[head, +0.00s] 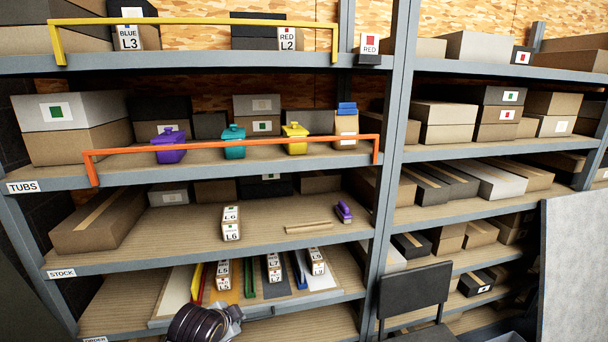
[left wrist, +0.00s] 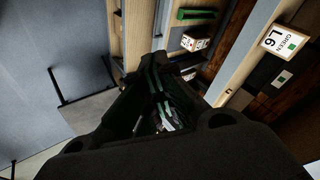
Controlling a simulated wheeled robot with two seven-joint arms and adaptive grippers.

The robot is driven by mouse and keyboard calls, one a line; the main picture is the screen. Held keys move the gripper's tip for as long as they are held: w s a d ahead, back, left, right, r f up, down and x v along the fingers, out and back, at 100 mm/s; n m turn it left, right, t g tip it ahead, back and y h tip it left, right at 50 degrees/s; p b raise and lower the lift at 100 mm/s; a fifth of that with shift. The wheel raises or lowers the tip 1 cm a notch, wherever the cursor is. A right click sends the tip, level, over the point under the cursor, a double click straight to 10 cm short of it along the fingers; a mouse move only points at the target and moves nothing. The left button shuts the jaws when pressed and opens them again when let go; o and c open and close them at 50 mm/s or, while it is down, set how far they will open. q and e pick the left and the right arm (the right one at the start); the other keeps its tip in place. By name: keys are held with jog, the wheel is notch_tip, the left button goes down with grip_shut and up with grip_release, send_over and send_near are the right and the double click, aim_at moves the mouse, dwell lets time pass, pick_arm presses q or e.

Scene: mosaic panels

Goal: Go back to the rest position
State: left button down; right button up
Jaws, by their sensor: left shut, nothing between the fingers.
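My left gripper (head: 228,318) shows at the bottom of the head view, in front of the lowest visible shelf; its fingertips are hard to make out there. In the left wrist view the dark fingers of the same gripper (left wrist: 160,70) are together with nothing held. My right gripper is in neither view.
A dark chair (head: 414,298) and a grey panel (head: 575,265) stand to the right. The wrist view shows a green strip (left wrist: 197,14) and a labelled box (left wrist: 283,41).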

pick_arm(q)
jog(key=s+a+f+n+g, duration=0.2)
jog(key=s+f+n, duration=0.35)
jog(key=s, duration=0.55)
jog(key=s+a+f+n+g, duration=0.2)
jog(key=s+f+n+g, duration=0.3)
jog(key=s, duration=0.6)
notch_tip(320, 180, down, 34)
jog(key=s+m+b, duration=0.1)
jog(key=s+m, duration=0.1)
jog(key=s+a+f, duration=0.2)
jog(key=s+f, duration=0.8)
jog(key=s, duration=0.1)
jog(key=s+a+f+b, duration=0.1)
jog(key=s+a+f, duration=0.1)
jog(key=s+f, duration=0.9)
jog(key=shift+s+f, duration=0.2)
jog(key=shift+s, duration=0.25)
